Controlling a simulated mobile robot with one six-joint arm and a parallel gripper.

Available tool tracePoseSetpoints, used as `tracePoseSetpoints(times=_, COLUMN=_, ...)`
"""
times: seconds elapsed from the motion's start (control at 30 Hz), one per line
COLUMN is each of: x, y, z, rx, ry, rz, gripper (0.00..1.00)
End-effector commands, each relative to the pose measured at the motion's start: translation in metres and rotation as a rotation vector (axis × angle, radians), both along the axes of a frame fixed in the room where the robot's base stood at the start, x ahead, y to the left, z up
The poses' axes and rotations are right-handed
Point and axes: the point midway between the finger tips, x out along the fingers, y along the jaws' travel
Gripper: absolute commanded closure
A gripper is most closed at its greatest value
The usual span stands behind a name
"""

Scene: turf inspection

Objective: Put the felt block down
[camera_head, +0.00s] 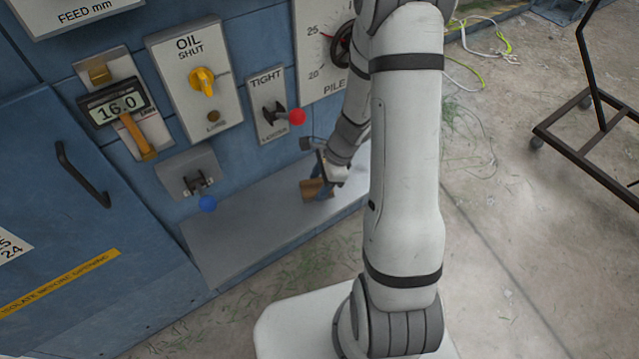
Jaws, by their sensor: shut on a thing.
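My gripper (323,181) is shut on a small brown block, the felt block (313,190), at the right part of a grey shelf. The shelf (235,245) runs along the foot of the blue machine panel. The block is low, at or just above the shelf surface. I cannot tell whether it touches the shelf. My fingers and wrist hide part of the block, and my arm hides the right end of the shelf.
Above the shelf are a red-knobbed lever (297,116), a blue-knobbed lever (207,203), a yellow oil knob (202,80) and a gauge reading 16.0 (117,106). The shelf's left and middle are bare. A dark metal frame (585,150) stands on the floor at right.

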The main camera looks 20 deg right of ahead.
Motion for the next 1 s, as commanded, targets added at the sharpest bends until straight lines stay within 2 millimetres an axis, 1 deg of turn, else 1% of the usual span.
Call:
tracePoseSetpoints(times=0.13, x=0.000, y=0.000, z=0.001, rx=0.000, ry=-0.001, rz=0.000, gripper=0.75)
tracePoseSetpoints(times=0.27, x=0.000, y=0.000, z=-0.003, rx=0.000, ry=-0.001, rz=-0.001, gripper=0.75)
tracePoseSetpoints(times=0.3, x=0.000, y=0.000, z=-0.003, rx=0.000, ry=-0.001, rz=-0.001, gripper=0.46)
tracePoseSetpoints(times=0.57, x=0.000, y=-0.001, z=-0.002, rx=0.000, ry=-0.001, rz=-0.001, gripper=0.25)
tracePoseSetpoints(times=0.77, x=0.000, y=-0.001, z=-0.002, rx=0.000, ry=-0.001, rz=-0.001, gripper=0.25)
tracePoseSetpoints(times=0.87, x=0.000, y=-0.001, z=0.002, rx=0.000, ry=-0.001, rz=-0.003, gripper=0.25)
tracePoseSetpoints(times=0.97, x=0.000, y=-0.005, z=0.013, rx=0.000, ry=-0.004, rz=-0.004, gripper=0.25)
tracePoseSetpoints(times=1.0, x=0.000, y=-0.007, z=0.020, rx=0.000, ry=-0.004, rz=-0.004, gripper=0.25)
